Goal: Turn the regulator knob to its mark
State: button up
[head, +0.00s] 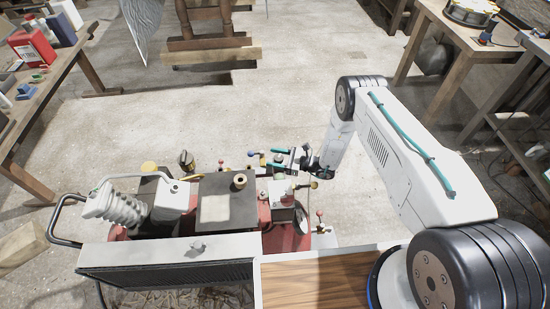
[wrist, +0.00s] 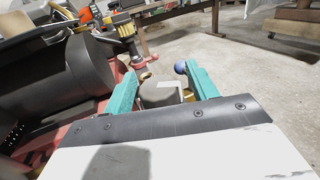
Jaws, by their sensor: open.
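In the wrist view the regulator knob (wrist: 160,93) is a dark grey round knob with a pale pointer line on top. It lies between the two teal fingers of my gripper (wrist: 160,84). The fingers stand open on either side of it; I cannot tell whether either one touches it. A scale or target mark is not clear to me. In the head view my gripper (head: 275,158) reaches in from the right at the far side of the compressor (head: 213,209), and I cannot pick out the knob there.
A blue ball end (wrist: 180,67) sits just beyond the knob, close to the right finger. A red-handled fitting (wrist: 146,61) stands behind. A dark cylinder (wrist: 63,75) is close on the left. A workbench (head: 62,68) stands at the left; open floor (head: 270,105) lies beyond the compressor.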

jog(key=shift+a, duration=0.15)
jog(key=c, duration=1)
jog(key=shift+n+g, duration=0.5)
jog(key=shift+g, duration=0.2)
jog(key=n+g, duration=0.2)
jog(key=g, duration=0.1)
jog(key=n+g, duration=0.2)
jog(key=g, duration=0.1)
jog(key=n+g, duration=0.1)
jog(key=g, duration=0.2)
jog(key=shift+s+n, duration=0.35)
jog(key=shift+n, duration=0.05)
jog(key=n+g+h, duration=0.1)
jog(key=g, duration=0.1)
jog(key=n+g+h, duration=0.1)
jog(key=n+g, duration=0.1)
jog(key=n+g+h, duration=0.1)
jog(key=g, duration=0.1)
jog(key=shift+s+n+g, duration=0.35)
jog(key=shift+n+g, duration=0.05)
jog(key=shift+d+n+g+h, duration=0.2)
jog(key=shift+n+g+h, duration=0.1)
